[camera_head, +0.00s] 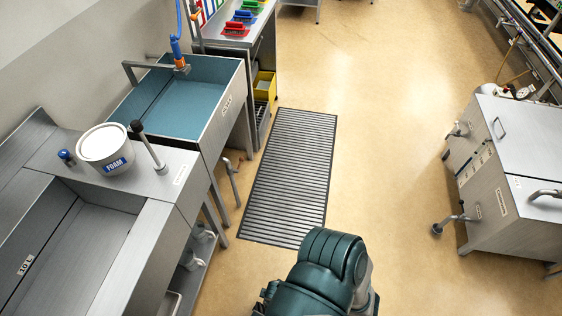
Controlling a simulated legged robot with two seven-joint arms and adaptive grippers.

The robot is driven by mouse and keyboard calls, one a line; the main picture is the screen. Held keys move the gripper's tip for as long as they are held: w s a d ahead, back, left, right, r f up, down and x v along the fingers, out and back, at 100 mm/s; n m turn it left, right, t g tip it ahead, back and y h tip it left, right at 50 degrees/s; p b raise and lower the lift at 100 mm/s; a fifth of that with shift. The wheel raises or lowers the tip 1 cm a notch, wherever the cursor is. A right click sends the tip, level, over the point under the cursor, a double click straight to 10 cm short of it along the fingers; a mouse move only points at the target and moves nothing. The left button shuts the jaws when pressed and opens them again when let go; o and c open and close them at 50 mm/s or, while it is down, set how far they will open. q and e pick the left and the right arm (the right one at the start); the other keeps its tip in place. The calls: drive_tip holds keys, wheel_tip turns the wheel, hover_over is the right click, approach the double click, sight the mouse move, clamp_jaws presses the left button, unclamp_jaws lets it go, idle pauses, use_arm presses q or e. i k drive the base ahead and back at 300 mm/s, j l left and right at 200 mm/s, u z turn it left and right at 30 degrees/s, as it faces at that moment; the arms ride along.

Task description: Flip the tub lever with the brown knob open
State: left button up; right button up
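A metal lever (150,148) with a dark knob (136,126) at its upper end rises from the steel counter beside the tub at the left. The lever leans, its knob up and to the left of its base. The knob looks very dark; I cannot tell if it is brown. A steel tub (75,245) lies below it, and a blue-lined tub (170,100) stands beyond. A small pipe or handle (231,172) sticks out below the blue-lined tub's right edge. A dark green part of my own body shows at the bottom centre. Neither gripper is in view.
A white foam bucket (104,150) stands close left of the lever, beside a blue knob (66,156). A slatted mat (290,180) lies on the open floor. A steel cabinet (510,170) with protruding handles stands at the right. Coloured trays (240,17) sit at the back.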

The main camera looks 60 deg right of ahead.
sight(241, 159)
drive_tip(key=z, duration=1.6)
